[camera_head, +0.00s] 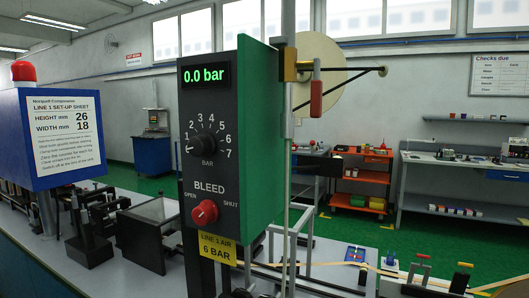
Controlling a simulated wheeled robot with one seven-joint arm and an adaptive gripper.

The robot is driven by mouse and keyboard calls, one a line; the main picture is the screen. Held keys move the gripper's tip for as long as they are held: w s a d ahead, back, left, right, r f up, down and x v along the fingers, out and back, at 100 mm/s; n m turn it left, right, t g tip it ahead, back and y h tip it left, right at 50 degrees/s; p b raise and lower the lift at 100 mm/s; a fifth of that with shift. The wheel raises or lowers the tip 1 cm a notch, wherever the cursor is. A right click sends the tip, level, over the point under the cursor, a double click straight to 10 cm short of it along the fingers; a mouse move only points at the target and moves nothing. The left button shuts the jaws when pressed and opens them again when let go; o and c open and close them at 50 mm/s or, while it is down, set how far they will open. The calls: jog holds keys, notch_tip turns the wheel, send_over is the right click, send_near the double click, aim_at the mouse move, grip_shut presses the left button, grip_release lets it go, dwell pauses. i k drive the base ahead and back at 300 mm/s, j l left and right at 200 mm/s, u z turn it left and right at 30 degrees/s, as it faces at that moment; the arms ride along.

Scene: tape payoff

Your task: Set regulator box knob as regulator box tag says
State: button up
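The regulator box (255,130) is a green box with a black front panel, standing upright close in front of me. Its green display (206,75) reads 0.0 bar. The black regulator knob (198,144) sits on a BAR dial numbered 1 to 7; its light mark appears to point left, near 1. Below it is a red BLEED knob (205,213) between OPEN on the left and SHUT on the right; its setting is too small to tell surely. The yellow regulator box tag (217,249) under the panel reads LINE 1 AIR 6 BAR. My gripper is not in view.
A blue box with a set-up sheet (62,130) and red lamp stands at left. A pole with a red-handled lever (316,95) stands just right of the regulator box. Black fixtures (145,230) are on the bench at left. An orange cart (360,180) stands behind.

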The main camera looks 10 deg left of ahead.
aim_at(204, 144)
jog(key=i+l+u, duration=0.1)
jog(key=u, duration=1.05)
